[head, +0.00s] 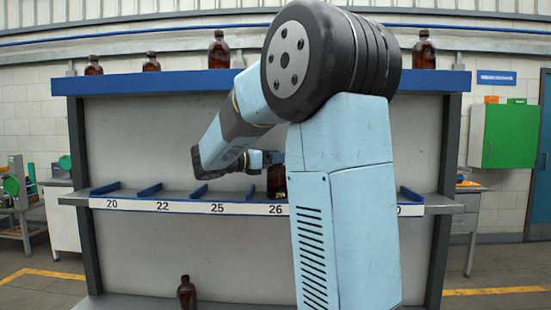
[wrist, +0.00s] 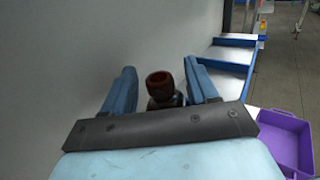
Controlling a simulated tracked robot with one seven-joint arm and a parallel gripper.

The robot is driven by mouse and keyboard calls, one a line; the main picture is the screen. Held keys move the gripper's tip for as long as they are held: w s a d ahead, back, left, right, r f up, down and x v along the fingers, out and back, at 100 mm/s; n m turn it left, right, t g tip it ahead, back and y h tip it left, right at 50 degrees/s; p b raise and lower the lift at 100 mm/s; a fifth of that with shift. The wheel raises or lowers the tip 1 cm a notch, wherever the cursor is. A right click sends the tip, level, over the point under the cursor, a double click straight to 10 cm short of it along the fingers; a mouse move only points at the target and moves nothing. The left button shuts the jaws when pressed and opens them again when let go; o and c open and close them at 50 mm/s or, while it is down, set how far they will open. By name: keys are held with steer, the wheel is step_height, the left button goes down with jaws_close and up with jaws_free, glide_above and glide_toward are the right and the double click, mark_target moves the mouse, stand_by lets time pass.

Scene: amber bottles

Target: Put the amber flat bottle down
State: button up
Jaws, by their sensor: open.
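An amber bottle (head: 276,184) stands upright on the middle shelf at the slot marked 26, partly hidden by my arm. My gripper (head: 268,158) is at the bottle's upper part. In the wrist view, the bottle's dark cap and neck (wrist: 160,88) show between the two blue fingers of my gripper (wrist: 163,80). The fingers are spread, with a visible gap on the left side of the neck; the right finger is closer. The bottle's lower body is hidden by my gripper in the wrist view.
The shelf (head: 160,205) has blue slot dividers and number labels; slots 20, 22 and 25 look empty. Several amber bottles (head: 219,50) stand on the blue top board (head: 150,82). Another bottle (head: 186,293) stands below. A purple bin (wrist: 288,140) shows in the wrist view.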

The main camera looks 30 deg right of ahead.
steer(key=shift+r, duration=0.15)
steer(key=a, duration=1.2)
steer(key=s+d+f+m+y, duration=0.3)
steer(key=s+f+m+y, duration=0.5)
steer(key=s, duration=0.7)
steer(key=s+a+f+m+t+y, duration=0.5)
steer(key=s+a+f+m+y, duration=0.4)
steer(key=s+a+m+y, duration=0.1)
steer(key=shift+s+f, duration=0.2)
steer(key=shift+s, duration=0.1)
steer(key=shift+a, duration=0.1)
